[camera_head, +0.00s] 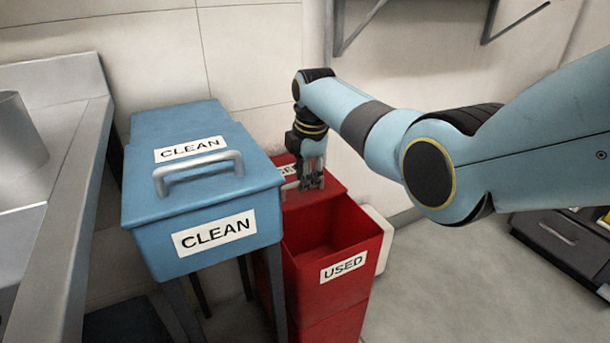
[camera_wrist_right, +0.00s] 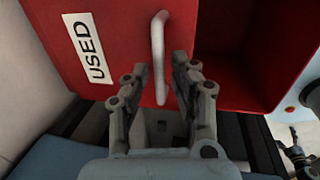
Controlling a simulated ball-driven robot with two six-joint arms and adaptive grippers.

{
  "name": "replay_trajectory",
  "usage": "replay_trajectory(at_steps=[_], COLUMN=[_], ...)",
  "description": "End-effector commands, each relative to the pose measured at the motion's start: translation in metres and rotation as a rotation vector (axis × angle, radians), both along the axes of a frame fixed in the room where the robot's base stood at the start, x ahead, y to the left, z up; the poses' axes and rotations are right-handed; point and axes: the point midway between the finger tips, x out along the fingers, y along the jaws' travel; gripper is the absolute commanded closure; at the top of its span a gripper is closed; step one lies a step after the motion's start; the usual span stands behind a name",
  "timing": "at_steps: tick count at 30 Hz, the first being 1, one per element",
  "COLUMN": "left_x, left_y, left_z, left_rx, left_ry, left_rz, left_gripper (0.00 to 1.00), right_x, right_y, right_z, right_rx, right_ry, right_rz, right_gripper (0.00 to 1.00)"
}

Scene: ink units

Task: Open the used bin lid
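The red used bin (camera_head: 333,240) stands right of the blue clean bin, with its front part uncovered and its empty-looking inside showing. Its red lid (camera_head: 325,188) lies toward the back. The lid also shows in the right wrist view (camera_wrist_right: 118,25), with a "USED" label and a pale bar handle (camera_wrist_right: 158,60). My right gripper (camera_head: 312,186) is down at the lid. In the right wrist view its fingers (camera_wrist_right: 155,72) are apart, one on each side of the handle. What looks like my left gripper (camera_wrist_right: 298,155) shows small at the right edge there.
The blue clean bin (camera_head: 205,205) with a closed, handled lid stands close on the left. A metal counter (camera_head: 75,150) is at the far left and a wall behind. A dark drawer unit (camera_head: 560,240) stands right, with open floor between.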

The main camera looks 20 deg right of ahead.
Motion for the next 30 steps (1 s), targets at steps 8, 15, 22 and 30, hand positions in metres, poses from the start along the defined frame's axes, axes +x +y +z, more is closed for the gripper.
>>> replay_trajectory(at_steps=[8, 15, 22, 30], left_x=[-0.003, -0.004, -0.002, -0.002], left_y=[-0.002, 0.003, 0.002, 0.002], left_z=[0.000, 0.000, 0.000, 0.000], left_rx=[-0.002, 0.003, 0.003, 0.002], left_ry=[0.003, 0.004, 0.002, 0.001], left_rz=[0.001, -0.002, -0.001, -0.001], left_gripper=[0.00, 0.00, 0.00, 0.00], right_x=[0.000, -0.003, -0.013, -0.021], right_y=[0.000, 0.000, -0.001, -0.002], right_z=[0.000, 0.019, 0.070, 0.111], right_rx=[0.001, 0.000, 0.000, 0.000], right_ry=[0.000, -0.003, -0.005, -0.001], right_rz=[0.000, 0.000, 0.000, 0.000], right_gripper=[0.66, 0.66, 0.66, 0.66])
